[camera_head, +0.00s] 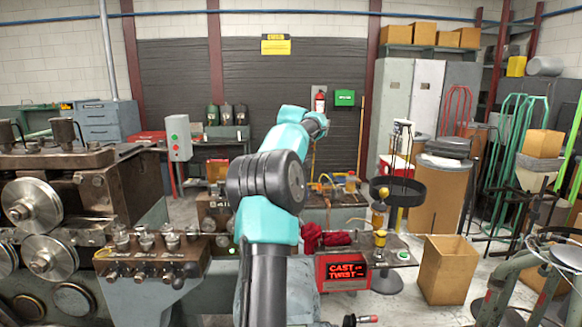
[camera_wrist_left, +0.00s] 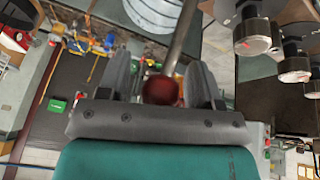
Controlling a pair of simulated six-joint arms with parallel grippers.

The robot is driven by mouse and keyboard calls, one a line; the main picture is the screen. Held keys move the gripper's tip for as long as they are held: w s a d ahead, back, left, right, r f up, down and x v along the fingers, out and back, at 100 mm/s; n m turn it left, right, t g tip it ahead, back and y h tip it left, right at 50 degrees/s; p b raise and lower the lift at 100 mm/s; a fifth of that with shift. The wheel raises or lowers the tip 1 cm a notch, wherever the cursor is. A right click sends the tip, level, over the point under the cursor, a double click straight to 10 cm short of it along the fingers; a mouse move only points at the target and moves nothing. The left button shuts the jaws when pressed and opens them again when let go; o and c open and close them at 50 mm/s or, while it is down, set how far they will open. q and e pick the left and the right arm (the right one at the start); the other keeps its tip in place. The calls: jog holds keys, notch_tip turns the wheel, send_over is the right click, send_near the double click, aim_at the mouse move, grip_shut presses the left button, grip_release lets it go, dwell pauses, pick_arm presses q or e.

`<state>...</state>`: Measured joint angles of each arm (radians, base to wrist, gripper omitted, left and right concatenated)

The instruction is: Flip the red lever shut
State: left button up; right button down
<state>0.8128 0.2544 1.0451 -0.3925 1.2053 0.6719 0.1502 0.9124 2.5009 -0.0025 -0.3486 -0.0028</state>
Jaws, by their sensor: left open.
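A dark red ball knob (camera_wrist_left: 162,90) on a grey metal rod (camera_wrist_left: 184,35) shows in the left wrist view; I take it to be the red lever. The rod runs up from the knob, leaning right. My left gripper (camera_wrist_left: 160,82) is open, with one finger on each side of the knob. I cannot tell whether either finger touches it. In the head view my arm fills the middle, and I cannot make out the fingers or the red knob there. My right gripper is in neither view.
A heavy machine with steel rollers (camera_head: 38,205) stands at the left in the head view. A bench with a red lit sign (camera_head: 347,269) and red cloth (camera_head: 325,237) is right of my arm. An open wooden box (camera_head: 447,270) stands farther right.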

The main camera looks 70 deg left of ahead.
pick_arm(q)
jog(key=shift+c, duration=0.2)
grip_shut()
dwell(0.5)
